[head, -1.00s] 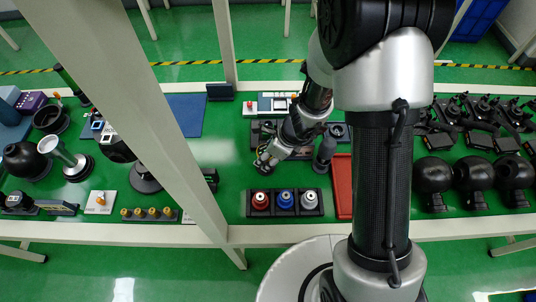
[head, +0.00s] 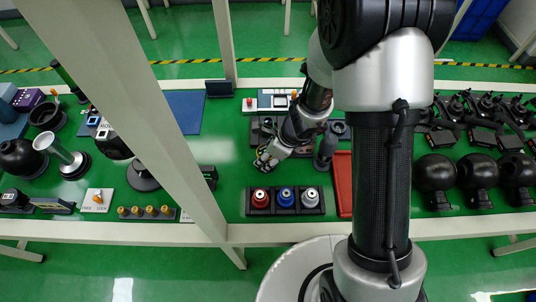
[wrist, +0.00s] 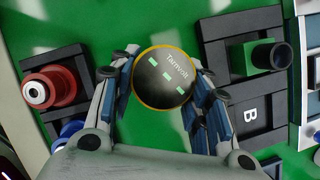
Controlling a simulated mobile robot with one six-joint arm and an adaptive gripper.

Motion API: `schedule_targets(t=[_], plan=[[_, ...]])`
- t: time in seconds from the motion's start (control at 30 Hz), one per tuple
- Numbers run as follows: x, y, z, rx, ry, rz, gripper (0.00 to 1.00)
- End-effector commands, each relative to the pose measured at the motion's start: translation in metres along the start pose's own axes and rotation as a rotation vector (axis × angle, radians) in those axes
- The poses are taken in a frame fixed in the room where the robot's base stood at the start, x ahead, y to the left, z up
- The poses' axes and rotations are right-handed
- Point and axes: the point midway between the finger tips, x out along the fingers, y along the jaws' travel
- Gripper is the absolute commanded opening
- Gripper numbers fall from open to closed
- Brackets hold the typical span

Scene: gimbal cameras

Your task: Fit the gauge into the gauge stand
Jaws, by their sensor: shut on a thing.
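My gripper (wrist: 160,88) is shut on the gauge (wrist: 165,76), a round dark face with a yellow rim, the word "Tamvolt" and green marks. The fingers press on both of its sides, and its face points at the wrist camera. In the head view my gripper (head: 268,158) is over the green table, behind the row of coloured caps. The gauge is too small there to make out clearly. Right of the gauge in the wrist view is a dark tray marked B (wrist: 247,100) with a green block and a black cylinder. I cannot tell which thing is the gauge stand.
A dark tray with red, blue and white caps (head: 286,198) stands in front of my gripper. A red tray (head: 343,180) is to its right. A grey-white post (head: 170,120) crosses the view to the left. Open green table lies left of my gripper.

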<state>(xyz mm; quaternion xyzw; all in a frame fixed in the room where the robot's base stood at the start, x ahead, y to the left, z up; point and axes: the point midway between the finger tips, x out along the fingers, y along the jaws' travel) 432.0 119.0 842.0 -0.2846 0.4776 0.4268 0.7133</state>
Motion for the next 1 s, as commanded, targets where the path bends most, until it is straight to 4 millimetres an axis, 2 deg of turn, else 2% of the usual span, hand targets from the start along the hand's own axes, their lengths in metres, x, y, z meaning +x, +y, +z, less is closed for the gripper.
schedule_targets(t=[0.27, 0.3, 0.63, 1.0], plan=[[0.0071, -0.0001, -0.0028, 0.0, 0.0, 0.0, 0.17], [0.0067, -0.0001, -0.0027, 0.0, 0.0, 0.0, 0.44], [0.0061, -0.0001, -0.0024, 0.0, 0.0, 0.0, 0.66], [0.0037, -0.0003, -0.0024, 0.0, -0.001, -0.001, 0.67]])
